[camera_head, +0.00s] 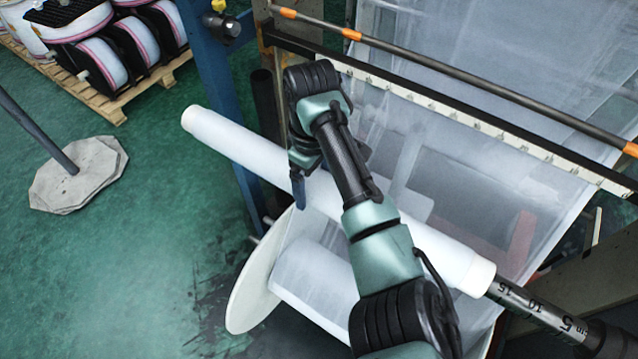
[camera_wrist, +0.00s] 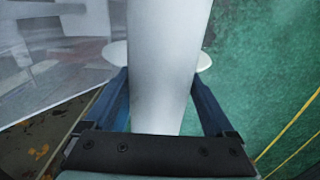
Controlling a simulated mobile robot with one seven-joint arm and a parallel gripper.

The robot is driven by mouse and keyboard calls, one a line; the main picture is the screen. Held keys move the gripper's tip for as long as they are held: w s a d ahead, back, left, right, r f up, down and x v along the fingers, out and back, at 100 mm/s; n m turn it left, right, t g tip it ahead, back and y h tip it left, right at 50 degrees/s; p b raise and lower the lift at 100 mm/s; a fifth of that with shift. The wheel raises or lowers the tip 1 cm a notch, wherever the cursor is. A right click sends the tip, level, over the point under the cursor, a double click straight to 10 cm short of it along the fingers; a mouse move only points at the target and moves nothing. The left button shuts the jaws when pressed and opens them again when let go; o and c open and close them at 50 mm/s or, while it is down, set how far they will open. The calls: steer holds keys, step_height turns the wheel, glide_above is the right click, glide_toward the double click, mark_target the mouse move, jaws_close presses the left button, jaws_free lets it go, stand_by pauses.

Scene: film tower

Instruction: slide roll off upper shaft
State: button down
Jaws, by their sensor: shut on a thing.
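The white roll (camera_head: 235,142) lies slantwise across the head view, its pale core showing at both ends. Its right end sits by the upper shaft (camera_head: 545,312), whose bare dark metal with number marks shows to the right of the roll. How far the shaft reaches inside the roll is hidden. My gripper (camera_head: 298,188) is at the roll left of its middle, partly hidden by my arm. In the wrist view my gripper (camera_wrist: 162,95) has its blue fingers on either side of the roll (camera_wrist: 165,60), shut on it.
A pale round disc (camera_head: 262,275) and a lower film roll (camera_head: 318,282) are beneath the roll. A blue post (camera_head: 205,60) stands behind its left part. Film and a ruled bar (camera_head: 465,118) lie behind. Green floor is open at left, with a stand base (camera_head: 80,175) and loaded pallet (camera_head: 115,95).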

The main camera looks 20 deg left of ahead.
mark_target(249, 140)
steer(key=shift+w+a+b, duration=0.3)
steer(key=shift+a, duration=0.55)
steer(key=shift+w+a+b, duration=0.3)
steer(key=shift+a, duration=0.6)
steer(key=shift+w+a+b, duration=0.3)
steer(key=shift+a, duration=0.55)
steer(key=shift+w+a+b, duration=0.2)
steer(key=shift+a+b, duration=0.25)
steer(key=shift+a, duration=0.25)
steer(key=shift+w+a+b, duration=0.25)
steer(key=shift+a+b, duration=0.2)
steer(key=shift+a, duration=0.25)
steer(key=shift+w+a+b, duration=0.2)
steer(key=shift+a+b, duration=0.25)
steer(key=shift+a, duration=0.25)
steer(key=a+b, duration=0.2)
steer(key=w+a+b, duration=0.1)
steer(key=b, duration=0.1)
steer(key=shift+w+a+f, duration=0.1)
steer(key=shift+w+a, duration=0.1)
steer(key=shift+a, duration=0.15)
steer(key=shift+a+r+b, duration=0.2)
steer(key=shift+a+b, duration=0.4)
steer(key=shift+b, duration=0.25)
steer(key=shift+r, duration=0.1)
